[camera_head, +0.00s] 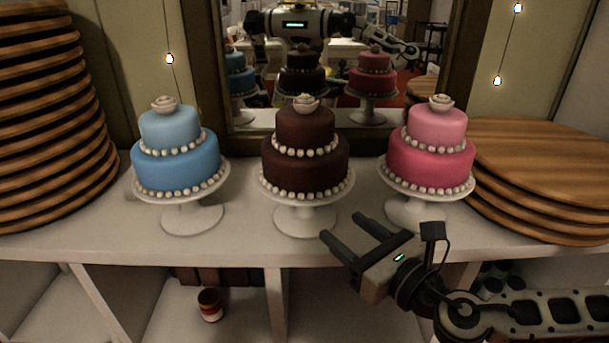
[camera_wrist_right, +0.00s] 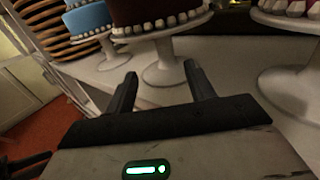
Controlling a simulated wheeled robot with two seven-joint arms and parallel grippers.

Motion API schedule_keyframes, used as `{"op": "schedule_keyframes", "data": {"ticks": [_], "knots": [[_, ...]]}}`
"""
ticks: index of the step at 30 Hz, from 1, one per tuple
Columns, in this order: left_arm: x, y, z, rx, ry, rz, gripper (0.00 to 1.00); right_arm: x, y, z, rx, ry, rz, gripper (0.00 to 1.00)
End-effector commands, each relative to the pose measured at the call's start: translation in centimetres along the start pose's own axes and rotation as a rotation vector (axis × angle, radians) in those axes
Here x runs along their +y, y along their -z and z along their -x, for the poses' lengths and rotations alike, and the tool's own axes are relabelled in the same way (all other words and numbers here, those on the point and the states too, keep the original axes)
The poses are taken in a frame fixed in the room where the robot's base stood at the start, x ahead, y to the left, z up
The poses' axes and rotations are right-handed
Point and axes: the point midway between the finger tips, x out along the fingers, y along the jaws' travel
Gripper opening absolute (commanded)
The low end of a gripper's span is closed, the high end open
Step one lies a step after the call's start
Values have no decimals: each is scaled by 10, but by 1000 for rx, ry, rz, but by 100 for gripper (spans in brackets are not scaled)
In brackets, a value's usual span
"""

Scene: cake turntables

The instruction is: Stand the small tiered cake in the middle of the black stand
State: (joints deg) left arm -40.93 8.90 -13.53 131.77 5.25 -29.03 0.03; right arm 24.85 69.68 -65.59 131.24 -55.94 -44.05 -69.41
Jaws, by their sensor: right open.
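Three two-tier cakes stand in a row on white pedestal stands: a blue cake (camera_head: 176,163) at left, a dark brown cake (camera_head: 305,168) in the middle and a pink cake (camera_head: 431,157) at right. Each has a white rosette and pearl borders. All three look about the same size. I see no black stand. My right gripper (camera_head: 342,226) is open and empty, in front of and lower right of the brown cake's white stand (camera_head: 304,218). In the right wrist view, that stand (camera_wrist_right: 163,72) shows beyond the open fingers, apart from them. My left gripper is out of view.
Stacks of round wooden boards flank the cakes, left (camera_head: 48,120) and right (camera_head: 545,165). A mirror (camera_head: 340,108) behind reflects the cakes and me. The white counter (camera_head: 245,240) has open compartments below, one holding a small jar (camera_head: 210,305).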

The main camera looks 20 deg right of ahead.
Motion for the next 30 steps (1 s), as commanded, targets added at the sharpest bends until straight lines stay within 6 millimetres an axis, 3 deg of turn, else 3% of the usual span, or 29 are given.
{"op": "schedule_keyframes", "data": {"ticks": [6, 14, 21, 30], "knots": [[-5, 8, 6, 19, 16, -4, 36, 0, -1, -42, -3, 1, -1, 54], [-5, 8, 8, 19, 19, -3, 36, -2, -1, -60, -1, 0, 0, 54], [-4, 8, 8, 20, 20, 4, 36, -8, -3, -95, -2, 0, -1, 54], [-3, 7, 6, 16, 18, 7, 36, -8, -2, -106, 1, 0, -1, 54]]}}
